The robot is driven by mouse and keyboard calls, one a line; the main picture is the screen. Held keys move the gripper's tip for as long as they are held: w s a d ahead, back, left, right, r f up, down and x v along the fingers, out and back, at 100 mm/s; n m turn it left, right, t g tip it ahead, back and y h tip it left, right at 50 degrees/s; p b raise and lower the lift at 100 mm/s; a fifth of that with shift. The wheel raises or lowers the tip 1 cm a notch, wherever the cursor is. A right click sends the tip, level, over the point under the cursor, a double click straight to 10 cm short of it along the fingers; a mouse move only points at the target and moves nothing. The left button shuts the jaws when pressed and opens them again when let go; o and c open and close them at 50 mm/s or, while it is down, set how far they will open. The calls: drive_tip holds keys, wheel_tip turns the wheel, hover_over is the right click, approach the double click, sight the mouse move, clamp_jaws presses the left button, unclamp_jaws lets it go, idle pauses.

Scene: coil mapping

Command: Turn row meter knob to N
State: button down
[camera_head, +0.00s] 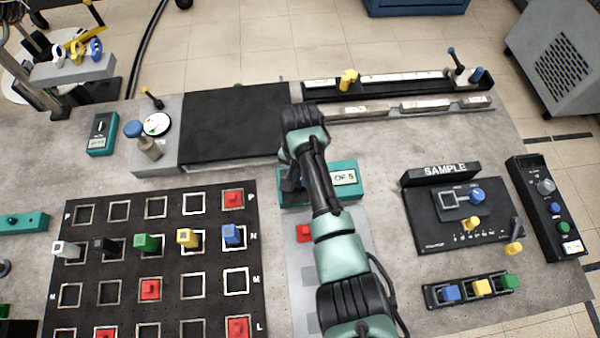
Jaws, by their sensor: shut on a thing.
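The row meter is a teal box (345,194) right of the pegboard, with a white display whose visible part reads "OF 5". My gripper (290,192) reaches down onto the left part of this box. It is shut there, apparently on the row meter knob, which my gripper and arm hide. The knob's pointer and letter marks cannot be seen. The black pegboard (122,222) has rows lettered P, N, M and L. White, black, green, yellow and blue pieces stand along row N, and red blocks sit in other rows.
A black flat plate (233,124) lies behind my gripper. The SAMPLE panel (455,222) with its knobs stands at right, beside a black control box (548,208). A rail with a yellow slider (348,79) runs along the back. My arm covers the table's middle.

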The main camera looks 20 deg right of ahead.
drive_tip(key=shift+n, duration=0.9)
drive_tip(key=c, duration=0.9)
unclamp_jaws()
drive_tip(key=shift+o, duration=0.2)
wheel_tip(320, 180, up, 13)
